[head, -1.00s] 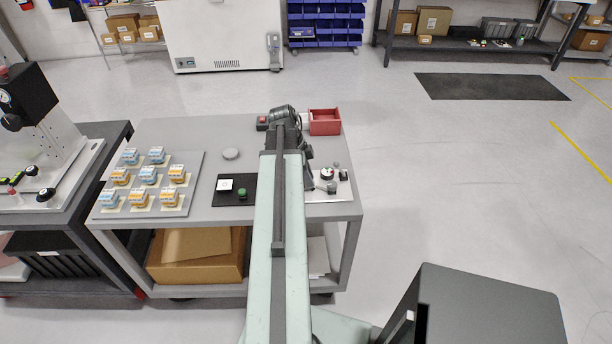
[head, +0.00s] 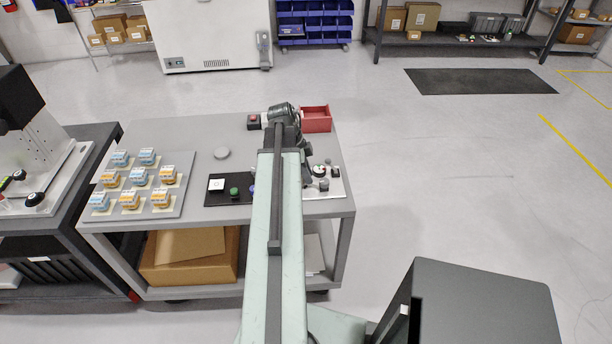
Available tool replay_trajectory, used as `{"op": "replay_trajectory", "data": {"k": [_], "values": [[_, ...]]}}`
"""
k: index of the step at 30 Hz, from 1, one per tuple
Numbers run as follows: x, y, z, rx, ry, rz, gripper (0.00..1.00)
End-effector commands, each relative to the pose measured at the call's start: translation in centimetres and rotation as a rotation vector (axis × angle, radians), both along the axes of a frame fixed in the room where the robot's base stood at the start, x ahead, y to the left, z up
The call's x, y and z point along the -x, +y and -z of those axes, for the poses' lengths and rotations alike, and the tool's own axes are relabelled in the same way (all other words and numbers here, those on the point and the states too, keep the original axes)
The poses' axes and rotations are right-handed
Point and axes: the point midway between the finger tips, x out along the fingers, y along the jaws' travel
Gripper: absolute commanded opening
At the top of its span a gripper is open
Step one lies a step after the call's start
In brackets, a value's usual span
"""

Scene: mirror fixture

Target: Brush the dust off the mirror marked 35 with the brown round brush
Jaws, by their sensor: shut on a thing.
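My gripper (head: 306,178) is mostly hidden behind my own arm. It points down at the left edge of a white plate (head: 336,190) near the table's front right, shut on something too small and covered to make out. Small dark, grey and white round parts (head: 321,171) stand on that plate. A black plate (head: 222,199) left of my arm carries a white square with a small mark (head: 216,184), a green knob (head: 234,191) and a bluish knob partly behind my arm. I cannot make out a brown round brush, the number 35 or dust.
The grey table (head: 190,135) also holds a red open box (head: 316,119), a box with a red button (head: 254,121), a grey disc (head: 221,153) and a tray of blue and orange blocks (head: 162,209). A machine bench (head: 95,140) stands left.

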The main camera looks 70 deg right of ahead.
Motion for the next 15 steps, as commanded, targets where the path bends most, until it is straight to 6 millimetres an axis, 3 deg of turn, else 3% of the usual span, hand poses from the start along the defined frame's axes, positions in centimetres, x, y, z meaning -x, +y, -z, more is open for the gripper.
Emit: {"op": "replay_trajectory", "data": {"k": [15], "values": [[-1.8, -0.4, 0.1, 0.001, 0.0, -0.001, 0.0]]}}
